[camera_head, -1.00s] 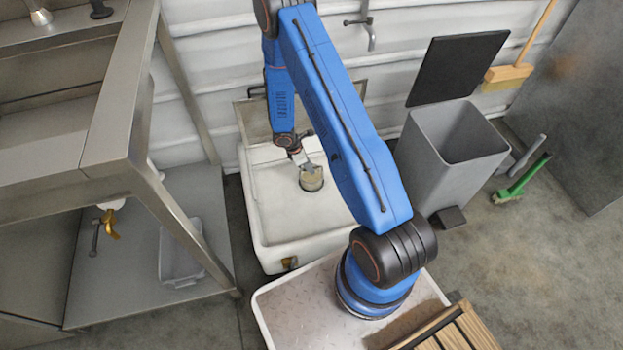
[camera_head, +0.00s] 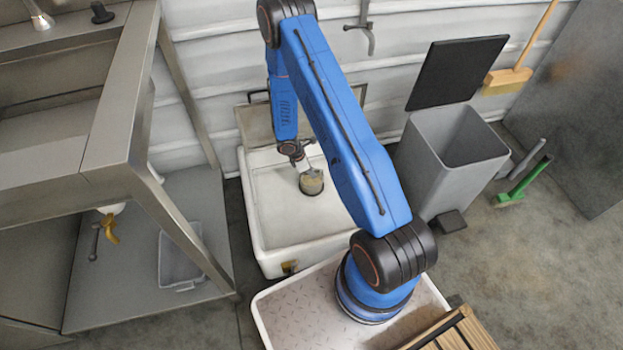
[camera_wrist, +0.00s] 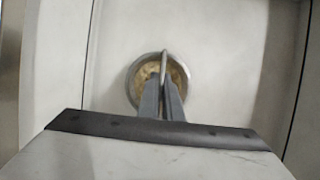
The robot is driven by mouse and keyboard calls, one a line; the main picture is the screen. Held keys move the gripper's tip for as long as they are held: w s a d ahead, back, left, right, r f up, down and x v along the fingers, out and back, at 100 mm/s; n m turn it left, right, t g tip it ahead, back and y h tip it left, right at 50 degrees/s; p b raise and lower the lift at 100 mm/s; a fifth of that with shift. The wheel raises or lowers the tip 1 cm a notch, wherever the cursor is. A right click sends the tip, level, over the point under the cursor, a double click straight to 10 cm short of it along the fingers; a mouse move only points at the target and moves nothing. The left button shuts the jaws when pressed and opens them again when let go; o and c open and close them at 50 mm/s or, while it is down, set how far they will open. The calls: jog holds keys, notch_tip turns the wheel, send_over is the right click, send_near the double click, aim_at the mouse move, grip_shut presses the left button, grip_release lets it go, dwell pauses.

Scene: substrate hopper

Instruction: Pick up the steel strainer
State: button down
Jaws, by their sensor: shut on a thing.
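The steel strainer (camera_head: 311,184) is a small round cup with a tan or yellowish inside, low in the white basin (camera_head: 262,215). It also shows in the wrist view (camera_wrist: 134,82) as a round metal rim with a thin upright piece at its far side. My gripper (camera_head: 303,166) reaches down to it from above. In the wrist view my gripper (camera_wrist: 163,88) has its two fingers close together, shut on that thin piece of the strainer. I cannot tell whether the strainer touches the basin floor.
A grey bin (camera_head: 450,160) with its dark lid (camera_head: 455,72) up stands right of the basin. A steel sink stand (camera_head: 105,150) is at the left, with a grey tub (camera_head: 180,262) on its lower shelf. A tap (camera_head: 364,30) hangs on the wall behind.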

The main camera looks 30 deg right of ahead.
notch_tip(320, 180, up, 9)
jog(key=shift+r, duration=0.5)
dwell(0.4)
